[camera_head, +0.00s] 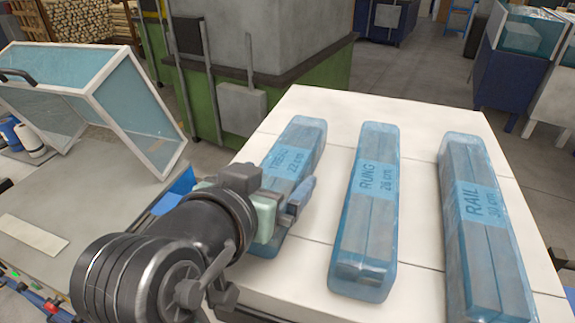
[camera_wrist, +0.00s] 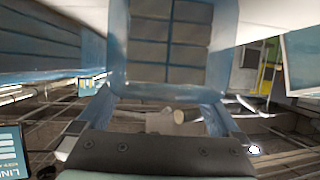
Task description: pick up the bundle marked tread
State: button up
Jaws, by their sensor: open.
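The tread bundle (camera_head: 297,148), wrapped in blue film and labelled "TREAD 22 cm", lies flat on the white table top (camera_head: 340,104), leftmost of three. My gripper (camera_head: 287,203) is at its near half and hides part of it. In the wrist view a blue-wrapped bundle (camera_wrist: 168,45), apparently the same one, fills the middle ahead of my open gripper (camera_wrist: 155,115). The fingers appear on either side of its near end; I cannot tell whether they touch it.
The rung bundle (camera_head: 368,200) and rail bundle (camera_head: 485,235) lie to the right with bare table between. A green and grey machine (camera_head: 255,60) stands behind. A clear-panelled guard frame (camera_head: 85,90) sits on a grey bench at the left.

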aim_at(284, 166)
jog(key=x, duration=0.1)
jog(key=p+x, duration=0.1)
jog(key=x, duration=0.1)
jog(key=p+x, duration=0.1)
jog(key=x, duration=0.1)
jog(key=shift+w+r, duration=0.15)
jog(key=shift+r, duration=0.25)
jog(key=shift+w+d+f, duration=0.1)
jog(key=shift+w+f, duration=0.05)
jog(key=shift+w, duration=0.15)
grip_shut()
